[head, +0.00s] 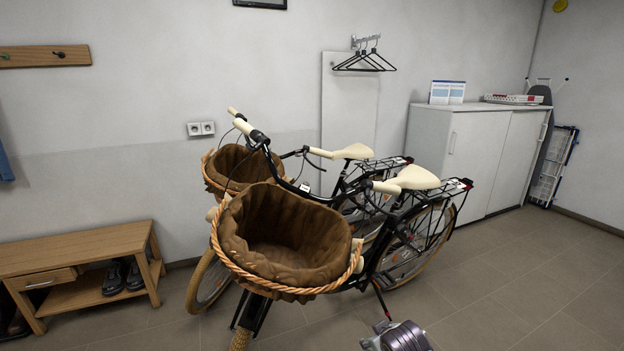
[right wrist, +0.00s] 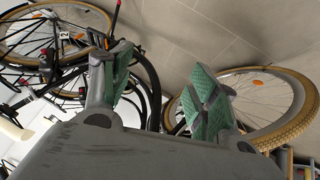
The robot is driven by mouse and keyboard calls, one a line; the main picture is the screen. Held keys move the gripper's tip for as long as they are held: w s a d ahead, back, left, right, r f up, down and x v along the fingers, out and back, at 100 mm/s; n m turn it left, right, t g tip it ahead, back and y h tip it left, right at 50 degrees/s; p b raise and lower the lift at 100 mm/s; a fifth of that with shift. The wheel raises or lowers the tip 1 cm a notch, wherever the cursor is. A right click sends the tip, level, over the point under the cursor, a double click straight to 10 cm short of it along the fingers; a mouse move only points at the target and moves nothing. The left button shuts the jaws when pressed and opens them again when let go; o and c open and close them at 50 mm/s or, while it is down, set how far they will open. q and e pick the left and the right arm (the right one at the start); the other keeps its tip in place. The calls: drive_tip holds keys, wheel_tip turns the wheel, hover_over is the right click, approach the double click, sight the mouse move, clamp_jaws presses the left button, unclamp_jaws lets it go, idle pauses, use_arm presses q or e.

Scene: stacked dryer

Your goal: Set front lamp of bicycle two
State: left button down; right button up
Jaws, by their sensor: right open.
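Two black city bicycles stand side by side in the head view, each with a wicker front basket and cream saddle. The nearer bicycle's brown-lined basket (head: 285,240) faces me; the farther one's basket (head: 235,168) is behind it to the left. Which is bicycle two is not marked. I cannot make out a front lamp; the area under the baskets is largely hidden. My right gripper (right wrist: 158,80) is open and empty in the right wrist view, its green-padded fingers apart, with bicycle wheels and frame beyond. My left gripper is not in view.
A wooden bench (head: 85,262) with shoes stands at the left. A grey cabinet (head: 478,155) stands along the back wall. Clear tiled floor (head: 520,280) lies at the right. A grey part of my own body shows at the bottom edge.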

use_arm(q)
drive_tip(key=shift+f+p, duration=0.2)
drive_tip(key=shift+p, duration=0.35)
use_arm(e)
drive_tip(key=s+f+m+g, duration=0.1)
drive_tip(key=s+f+g, duration=0.1)
drive_tip(key=s+f, duration=0.7)
drive_tip(key=s+f+m+g+y, duration=0.1)
drive_tip(key=s+f+g, duration=0.2)
drive_tip(key=s+f, duration=0.6)
drive_tip(key=s, duration=0.7)
drive_tip(key=shift+s+a+m, duration=0.15)
drive_tip(key=shift+s+m, duration=0.25)
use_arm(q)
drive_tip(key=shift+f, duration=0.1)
